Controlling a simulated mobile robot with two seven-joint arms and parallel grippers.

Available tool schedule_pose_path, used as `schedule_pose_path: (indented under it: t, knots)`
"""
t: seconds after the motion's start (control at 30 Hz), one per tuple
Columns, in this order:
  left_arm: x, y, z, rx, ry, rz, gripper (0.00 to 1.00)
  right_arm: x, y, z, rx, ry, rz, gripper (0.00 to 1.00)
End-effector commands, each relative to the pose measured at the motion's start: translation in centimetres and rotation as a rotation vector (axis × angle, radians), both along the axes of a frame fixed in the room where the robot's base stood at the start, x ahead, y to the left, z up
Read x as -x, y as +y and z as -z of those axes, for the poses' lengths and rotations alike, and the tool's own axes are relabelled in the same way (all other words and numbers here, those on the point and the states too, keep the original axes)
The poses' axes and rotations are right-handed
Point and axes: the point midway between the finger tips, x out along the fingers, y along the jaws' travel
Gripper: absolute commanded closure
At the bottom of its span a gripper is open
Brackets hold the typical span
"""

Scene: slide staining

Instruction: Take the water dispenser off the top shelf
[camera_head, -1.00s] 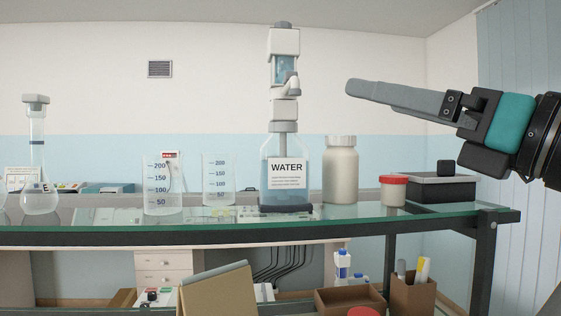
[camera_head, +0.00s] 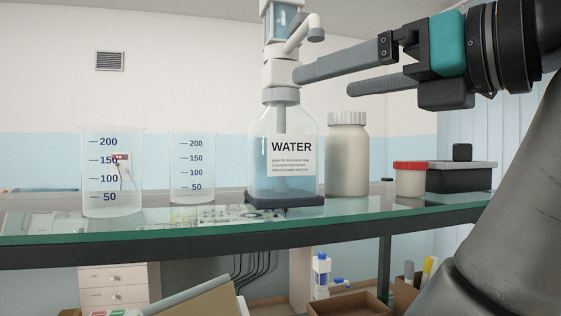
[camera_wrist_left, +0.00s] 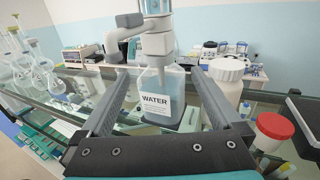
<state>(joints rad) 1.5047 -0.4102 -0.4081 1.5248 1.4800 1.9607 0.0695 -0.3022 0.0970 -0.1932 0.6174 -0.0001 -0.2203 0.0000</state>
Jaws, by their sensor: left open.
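The water dispenser (camera_head: 285,180) is a clear bottle with a WATER label, blue liquid and a white pump head (camera_head: 281,74). It stands upright on the glass top shelf (camera_head: 130,232). My left gripper (camera_head: 324,82) is open and empty. Its fingers point left at the height of the dispenser's pump collar, with the tips just right of it. In the left wrist view the dispenser (camera_wrist_left: 158,104) shows between the two spread fingers, ahead of the palm. I cannot tell whether a fingertip touches it. My right gripper is not in view.
Two graduated beakers (camera_head: 112,178) (camera_head: 192,172) stand left of the dispenser. A white jar (camera_head: 346,158) stands close on its right, then a red-lidded cup (camera_head: 409,180) and a dark box (camera_head: 460,178). Room above the shelf is free.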

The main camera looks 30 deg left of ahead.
Motion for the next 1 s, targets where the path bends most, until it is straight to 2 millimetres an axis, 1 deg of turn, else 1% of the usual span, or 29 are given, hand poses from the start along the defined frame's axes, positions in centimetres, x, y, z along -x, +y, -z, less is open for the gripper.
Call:
schedule_pose_path:
  t: [0.03, 0.2, 0.3, 0.5, 0.6, 0.77, 1.0]
  knots:
    - [0.0, 0.2, 0.4, -0.001, -0.001, 0.000, 0.01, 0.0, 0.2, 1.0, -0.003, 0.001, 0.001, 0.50]
    - [-0.2, 0.9, 0.4, 0.001, -0.001, 0.004, 0.01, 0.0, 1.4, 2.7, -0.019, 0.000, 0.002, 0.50]
    - [-0.9, 2.9, 0.1, 0.005, 0.004, 0.007, 0.01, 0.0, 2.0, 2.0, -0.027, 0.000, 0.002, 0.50]
    - [-2.0, 6.4, -0.1, 0.003, 0.003, 0.004, 0.01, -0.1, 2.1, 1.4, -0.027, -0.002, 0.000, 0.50]
    - [-2.4, 7.5, -0.1, 0.002, 0.002, 0.004, 0.01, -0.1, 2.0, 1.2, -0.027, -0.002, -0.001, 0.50]
    - [-2.6, 8.3, -0.1, 0.001, 0.001, 0.004, 0.01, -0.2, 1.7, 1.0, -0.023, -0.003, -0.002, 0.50]
    - [-3.5, 11.1, -0.4, 0.000, 0.001, 0.000, 0.01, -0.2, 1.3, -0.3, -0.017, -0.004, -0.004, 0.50]
